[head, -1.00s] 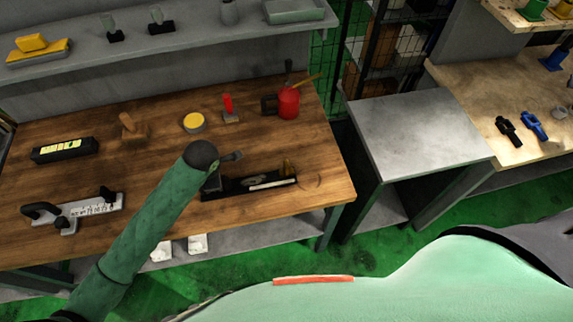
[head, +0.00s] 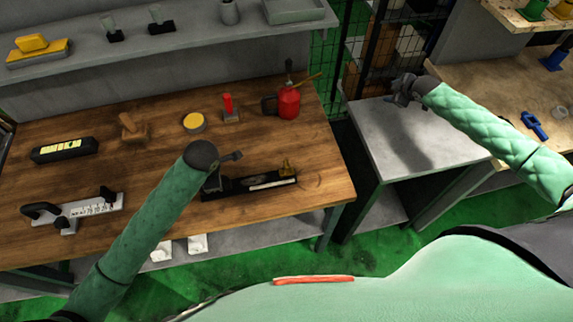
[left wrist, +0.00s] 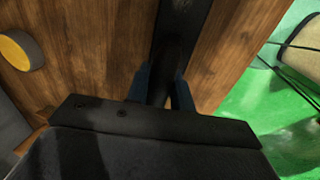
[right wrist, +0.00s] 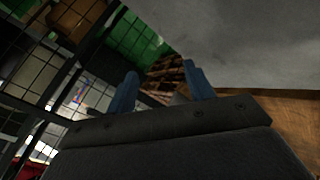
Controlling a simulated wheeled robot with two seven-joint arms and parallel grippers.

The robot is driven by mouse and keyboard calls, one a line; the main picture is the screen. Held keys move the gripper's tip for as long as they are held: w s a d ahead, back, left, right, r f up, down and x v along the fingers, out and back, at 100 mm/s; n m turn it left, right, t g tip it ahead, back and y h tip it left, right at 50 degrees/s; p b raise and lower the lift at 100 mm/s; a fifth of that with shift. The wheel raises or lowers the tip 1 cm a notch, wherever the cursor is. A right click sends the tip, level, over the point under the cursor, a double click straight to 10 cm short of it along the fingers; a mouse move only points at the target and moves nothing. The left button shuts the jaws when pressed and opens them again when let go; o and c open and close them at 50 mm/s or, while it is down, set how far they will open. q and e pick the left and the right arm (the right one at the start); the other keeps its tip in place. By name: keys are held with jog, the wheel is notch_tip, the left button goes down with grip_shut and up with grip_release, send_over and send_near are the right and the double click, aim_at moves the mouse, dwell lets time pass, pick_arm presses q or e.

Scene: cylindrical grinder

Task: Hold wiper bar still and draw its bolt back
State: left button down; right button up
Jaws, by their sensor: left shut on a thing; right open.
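The wiper bar (head: 238,187) is a long black bar lying near the front right of the wooden bench. A small brass-coloured piece (head: 286,169), perhaps the bolt, stands at its right end. My left gripper (head: 213,181) is at the bar's left end, largely hidden behind my arm in the head view. In the left wrist view its blue fingers (left wrist: 160,88) are shut on a dark part of the bar. My right gripper (head: 401,90) is open and empty above the grey side table, well right of the bar; its spread fingers show in the right wrist view (right wrist: 162,90).
A red oil can (head: 288,103), a red-handled tool (head: 229,108) and a yellow tin (head: 194,122) stand behind the bar. The grey table (head: 430,130) is bare. A gap separates it from the bench. A wire-mesh fence (head: 335,55) stands behind.

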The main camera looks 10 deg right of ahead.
jog(key=a+n, duration=0.1)
jog(key=a, duration=0.3)
jog(key=a+r+n+y, duration=0.1)
jog(key=a, duration=0.3)
jog(key=s+a+n, duration=0.1)
jog(key=a, duration=0.4)
jog(key=shift+s+r+g+y, duration=0.1)
jog(key=shift+r+g+y, duration=0.2)
jog(key=shift+r+y, duration=0.1)
jog(key=s+a+r+n+g+y, duration=0.15)
jog(key=s+a, duration=0.25)
jog(key=a, duration=0.7)
jog(key=n+g, duration=0.2)
jog(key=g, duration=0.5)
send_near(288, 163)
jog(key=shift+y, duration=0.25)
jog(key=x, duration=1.1)
jog(key=shift+s+d+f, duration=0.1)
jog(key=shift+f, duration=0.15)
grip_shut()
